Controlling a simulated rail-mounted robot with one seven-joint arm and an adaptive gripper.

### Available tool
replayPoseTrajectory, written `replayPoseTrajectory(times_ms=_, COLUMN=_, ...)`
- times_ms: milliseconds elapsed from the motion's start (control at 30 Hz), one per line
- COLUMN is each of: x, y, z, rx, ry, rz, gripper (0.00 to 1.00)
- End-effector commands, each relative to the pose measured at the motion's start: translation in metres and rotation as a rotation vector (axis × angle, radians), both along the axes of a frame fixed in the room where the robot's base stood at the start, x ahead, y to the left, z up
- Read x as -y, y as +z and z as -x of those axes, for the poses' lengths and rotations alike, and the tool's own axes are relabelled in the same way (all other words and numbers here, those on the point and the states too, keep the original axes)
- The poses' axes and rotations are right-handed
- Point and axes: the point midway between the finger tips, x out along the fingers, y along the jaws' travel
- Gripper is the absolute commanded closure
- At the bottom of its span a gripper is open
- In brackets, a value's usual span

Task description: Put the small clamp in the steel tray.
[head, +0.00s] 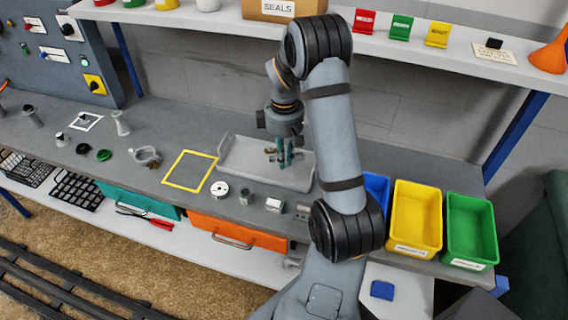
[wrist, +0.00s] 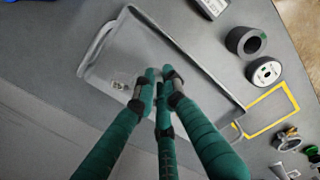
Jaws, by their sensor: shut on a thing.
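The steel tray (head: 238,176) is a shallow grey tray with raised edges on the bench. It fills the middle of the wrist view (wrist: 102,40). My gripper (head: 284,160) points down over the tray, and its green fingers (wrist: 160,76) are closed together on the small clamp. The fingers hide most of what they hold. A small metallic piece (wrist: 120,86) shows beside the fingertips in the wrist view, and beside the gripper in the head view (head: 270,152). I cannot tell whether it touches the tray floor.
A yellow-outlined square (head: 190,170) lies left of the tray, with a ring-shaped clamp (head: 146,156) farther left. A white-faced roll (head: 220,188), a dark ring (head: 245,194) and a small box (head: 275,205) stand in front. Yellow (head: 416,222) and green (head: 470,230) bins stand right. A shelf (head: 200,22) runs above.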

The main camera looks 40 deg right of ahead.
Motion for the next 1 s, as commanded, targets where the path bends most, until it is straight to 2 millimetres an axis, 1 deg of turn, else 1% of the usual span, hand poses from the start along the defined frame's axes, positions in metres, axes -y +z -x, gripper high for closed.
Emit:
replayPoseTrajectory(times_ms=133, x=0.004, y=-0.007, z=-0.003, rx=-0.003, ry=-0.002, rz=-0.002, gripper=1.0)
replayPoseTrajectory(times_ms=300, x=0.003, y=-0.032, z=-0.002, rx=-0.004, ry=0.0, rz=-0.002, gripper=1.0)
replayPoseTrajectory(times_ms=400, x=0.004, y=-0.041, z=-0.003, rx=-0.002, ry=-0.003, rz=-0.001, gripper=1.0)
replayPoseTrajectory(times_ms=667, x=0.004, y=-0.044, z=-0.004, rx=0.0, ry=-0.001, rz=0.0, gripper=1.0)
replayPoseTrajectory(times_ms=800, x=0.004, y=-0.048, z=-0.003, rx=0.0, ry=-0.002, rz=0.0, gripper=1.0)
replayPoseTrajectory(times_ms=833, x=0.004, y=-0.048, z=-0.003, rx=0.0, ry=-0.002, rz=0.0, gripper=0.9)
replayPoseTrajectory(times_ms=1000, x=0.003, y=-0.047, z=-0.003, rx=0.0, ry=-0.001, rz=0.0, gripper=0.8)
